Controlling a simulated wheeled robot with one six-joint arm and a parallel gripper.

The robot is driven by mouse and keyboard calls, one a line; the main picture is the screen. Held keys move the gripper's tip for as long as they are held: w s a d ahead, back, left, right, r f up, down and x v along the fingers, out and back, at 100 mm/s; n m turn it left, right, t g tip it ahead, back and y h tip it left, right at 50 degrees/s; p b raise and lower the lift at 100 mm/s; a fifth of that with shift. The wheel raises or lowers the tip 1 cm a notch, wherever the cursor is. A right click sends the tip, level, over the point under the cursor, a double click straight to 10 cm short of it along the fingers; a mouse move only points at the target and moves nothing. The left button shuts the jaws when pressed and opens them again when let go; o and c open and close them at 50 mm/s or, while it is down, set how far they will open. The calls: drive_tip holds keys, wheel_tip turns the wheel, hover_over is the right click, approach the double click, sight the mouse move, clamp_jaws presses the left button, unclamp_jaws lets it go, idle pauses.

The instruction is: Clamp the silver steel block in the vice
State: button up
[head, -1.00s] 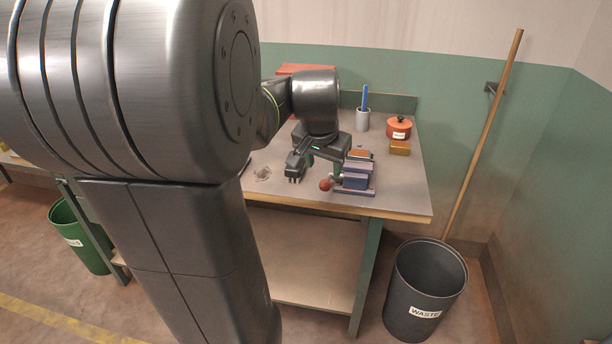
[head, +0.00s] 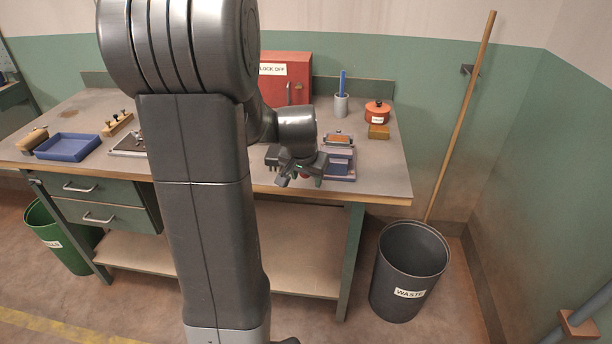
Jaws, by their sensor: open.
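The blue-purple vice (head: 341,163) stands near the front right edge of the bench, partly hidden by my gripper. My gripper (head: 300,181) is open, with its fingers pointing down and forward, just left of the vice at the bench's front edge. A bit of red shows between or behind the fingers, where the vice's red handle ball appears to be. I cannot tell whether the fingers touch it. I cannot make out a silver steel block in this view. Whether anything sits between the vice jaws is too small to tell.
Behind the vice lies a small orange-topped item (head: 338,139). A brass-coloured block (head: 379,132), an orange pot (head: 377,111) and a grey cup (head: 341,106) stand at the back right. A red lock-off box (head: 286,72) stands behind. A blue tray (head: 67,147) is at left.

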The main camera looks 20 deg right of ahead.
drive_tip(key=shift+c, duration=0.4)
clamp_jaws()
drive_tip(key=shift+s+a+f+b, duration=0.15)
drive_tip(key=shift+s+f+b, duration=0.05)
drive_tip(key=shift+f+b, duration=0.35)
drive_tip(key=shift+s+a+f+b, duration=0.1)
drive_tip(key=shift+s+f+b, duration=0.1)
drive_tip(key=shift+f+b, duration=0.35)
drive_tip(key=shift+o, duration=0.4)
unclamp_jaws()
drive_tip(key=shift+w+d, duration=0.1)
drive_tip(key=shift+r, duration=0.15)
drive_tip(key=shift+r, duration=0.1)
